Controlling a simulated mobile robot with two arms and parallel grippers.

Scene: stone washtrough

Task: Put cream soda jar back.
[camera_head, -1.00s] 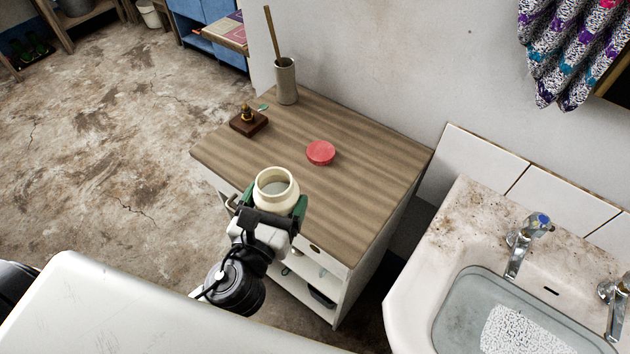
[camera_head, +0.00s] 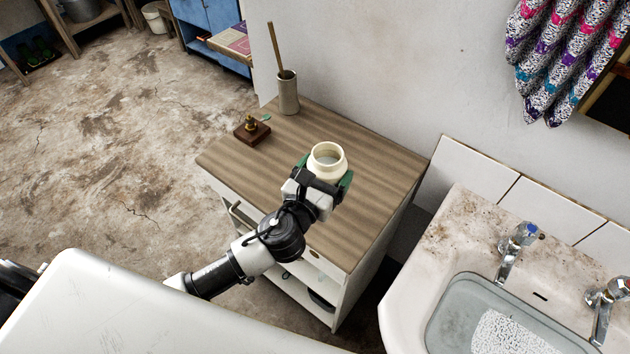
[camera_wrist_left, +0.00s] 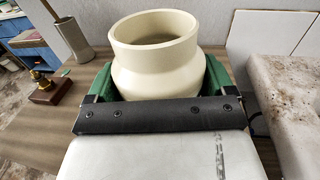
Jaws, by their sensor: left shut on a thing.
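The cream jar (camera_head: 327,158) is open-topped and upright, over the wooden top of the cabinet (camera_head: 240,172). It also fills the middle of the left wrist view (camera_wrist_left: 157,55). My left gripper (camera_head: 325,183) is shut on the jar, with its green fingers (camera_wrist_left: 104,84) on either side of it. I cannot tell whether the jar's base touches the wooden top. The red round piece seen earlier on the cabinet top is out of sight, with the jar and gripper over that area. My right gripper is not in view.
A grey cylinder with a stick (camera_head: 288,92) and a small wooden block with a brass piece (camera_head: 252,130) stand at the cabinet's back left. A stained sink (camera_head: 400,290) with taps is at the right. The cabinet top's front left is clear.

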